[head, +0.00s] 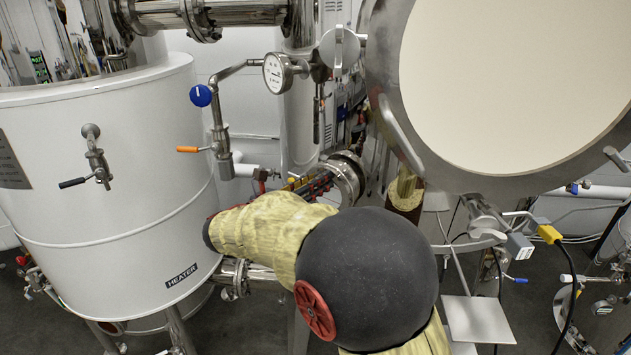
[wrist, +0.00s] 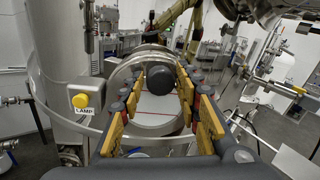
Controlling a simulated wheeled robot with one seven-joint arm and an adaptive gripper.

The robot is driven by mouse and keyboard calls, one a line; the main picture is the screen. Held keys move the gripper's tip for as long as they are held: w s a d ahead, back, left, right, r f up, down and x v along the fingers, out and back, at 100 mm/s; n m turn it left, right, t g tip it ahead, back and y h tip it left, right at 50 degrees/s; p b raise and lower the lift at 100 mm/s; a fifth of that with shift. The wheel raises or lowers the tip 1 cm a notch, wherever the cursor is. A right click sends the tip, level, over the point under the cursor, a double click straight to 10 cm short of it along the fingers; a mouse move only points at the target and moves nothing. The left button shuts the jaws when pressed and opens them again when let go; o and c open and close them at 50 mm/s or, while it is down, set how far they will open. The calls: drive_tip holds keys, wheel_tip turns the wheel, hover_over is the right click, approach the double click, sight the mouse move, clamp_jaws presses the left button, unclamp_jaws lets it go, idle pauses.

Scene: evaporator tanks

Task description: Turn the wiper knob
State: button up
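A dark round knob (wrist: 156,79), which I take to be the wiper knob, sits in front of a round steel-rimmed sight glass (wrist: 119,73) in the wrist view. My gripper (wrist: 158,80) is open, with yellow-padded fingers on the left and right of the knob. Gaps show on both sides. I cannot tell whether the knob is between the fingertips or just beyond them. In the head view my gripper (head: 322,184) points at the round steel flange (head: 350,174), partly hidden by my arm. The knob is hidden there.
A yellow button (wrist: 80,100) labelled LAMP is left of the sight glass. A large white tank (head: 130,220), marked HEATER, stands left, with a blue knob (head: 200,95) and an orange-handled valve (head: 188,149) near it. A big round vessel (head: 500,90) fills the upper right.

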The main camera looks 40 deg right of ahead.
drive_tip(key=c, duration=0.6)
drive_tip(key=shift+c, duration=0.6)
